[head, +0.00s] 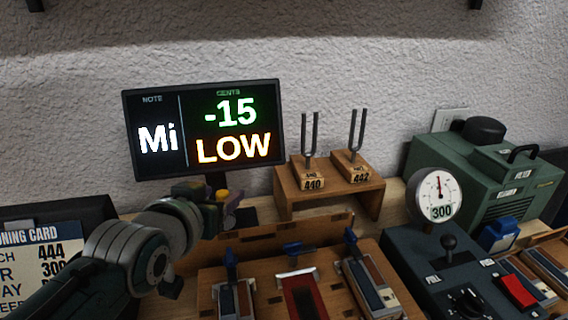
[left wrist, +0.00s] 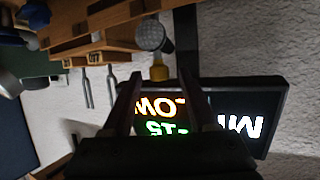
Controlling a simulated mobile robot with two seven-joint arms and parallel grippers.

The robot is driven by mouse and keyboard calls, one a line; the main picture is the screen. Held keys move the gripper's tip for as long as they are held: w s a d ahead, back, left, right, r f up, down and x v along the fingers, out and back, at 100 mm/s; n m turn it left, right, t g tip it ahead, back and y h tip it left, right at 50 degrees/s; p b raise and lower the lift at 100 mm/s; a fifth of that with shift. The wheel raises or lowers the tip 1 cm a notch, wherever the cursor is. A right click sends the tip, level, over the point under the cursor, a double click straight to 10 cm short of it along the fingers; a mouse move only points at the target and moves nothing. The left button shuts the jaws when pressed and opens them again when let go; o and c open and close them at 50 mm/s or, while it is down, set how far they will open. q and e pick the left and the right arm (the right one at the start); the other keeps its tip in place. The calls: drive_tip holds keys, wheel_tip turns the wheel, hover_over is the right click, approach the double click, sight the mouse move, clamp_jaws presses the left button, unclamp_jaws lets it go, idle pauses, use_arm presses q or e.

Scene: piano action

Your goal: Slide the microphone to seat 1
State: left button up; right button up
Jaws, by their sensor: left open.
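No seat 1 label is readable. My right gripper is not in view.
A tuner screen (head: 203,130) reading Mi, -15, LOW stands behind the gripper. Two tuning forks (head: 310,135) stand on a wooden stand (head: 328,200). A wooden frame with blue levers (head: 291,248) lies in front. A dark control box (head: 440,275) and green machine (head: 485,170) are right.

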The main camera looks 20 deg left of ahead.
use_arm(q)
drive_tip(key=shift+s, duration=0.1)
drive_tip(key=shift+s+r, duration=0.2)
drive_tip(key=shift+s, duration=0.1)
drive_tip(key=p+v, duration=0.2)
drive_tip(key=v, duration=0.7)
drive_tip(key=shift+s+d+f, duration=0.1)
drive_tip(key=shift+f, duration=0.05)
